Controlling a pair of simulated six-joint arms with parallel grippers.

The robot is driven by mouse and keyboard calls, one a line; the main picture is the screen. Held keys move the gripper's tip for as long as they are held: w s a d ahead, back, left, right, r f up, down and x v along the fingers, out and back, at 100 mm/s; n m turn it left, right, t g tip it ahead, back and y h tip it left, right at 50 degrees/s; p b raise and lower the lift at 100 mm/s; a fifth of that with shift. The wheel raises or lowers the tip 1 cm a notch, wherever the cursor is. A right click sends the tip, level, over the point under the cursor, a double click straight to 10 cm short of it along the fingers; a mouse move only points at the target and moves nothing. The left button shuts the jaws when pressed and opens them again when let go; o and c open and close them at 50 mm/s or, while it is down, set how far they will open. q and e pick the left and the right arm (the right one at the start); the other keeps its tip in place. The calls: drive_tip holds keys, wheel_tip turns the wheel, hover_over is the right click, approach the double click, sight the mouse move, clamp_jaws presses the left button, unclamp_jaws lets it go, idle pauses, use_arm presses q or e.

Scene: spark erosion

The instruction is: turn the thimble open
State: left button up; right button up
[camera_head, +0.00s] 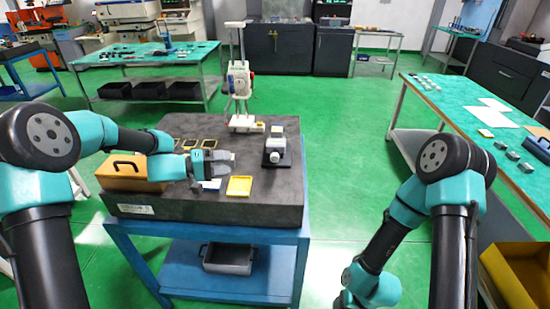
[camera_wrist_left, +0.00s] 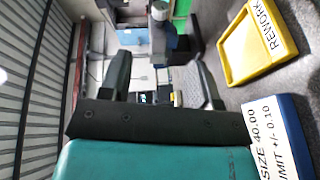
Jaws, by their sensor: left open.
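My left gripper (camera_head: 227,161) reaches in from the left over the dark granite block (camera_head: 160,207). It is open, and nothing shows held between its fingers in the left wrist view (camera_wrist_left: 164,66). A small pale grey device (camera_head: 276,150) on a dark base stands on the block to the right of the gripper, apart from it. I cannot make out a thimble on it at this size. In the left wrist view a silver and blue part (camera_wrist_left: 160,20) shows beyond the fingertips; I cannot tell what it belongs to. My right gripper is out of view.
A yellow tray (camera_head: 239,186) marked REWORK lies near the gripper. A blue piece (camera_wrist_left: 293,140) beside it carries a size label. A wooden case (camera_head: 130,184), several yellow frames (camera_head: 191,143) and a tall white stand (camera_head: 239,85) are on the block. The block's right front is clear.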

sight(275, 158)
use_arm(q)
drive_tip(key=shift+a+f+n+t, duration=0.1)
drive_tip(key=shift+a+n+t, duration=0.1)
drive_tip(key=shift+n, duration=0.35)
drive_tip(key=shift+a+f+n+t, duration=0.1)
drive_tip(key=shift+n+t, duration=0.1)
drive_tip(key=shift+n, duration=0.35)
drive_tip(key=x, duration=1.7)
drive_tip(key=shift+d, duration=0.25)
drive_tip(key=c, duration=0.9)
drive_tip(key=shift+h, duration=0.3)
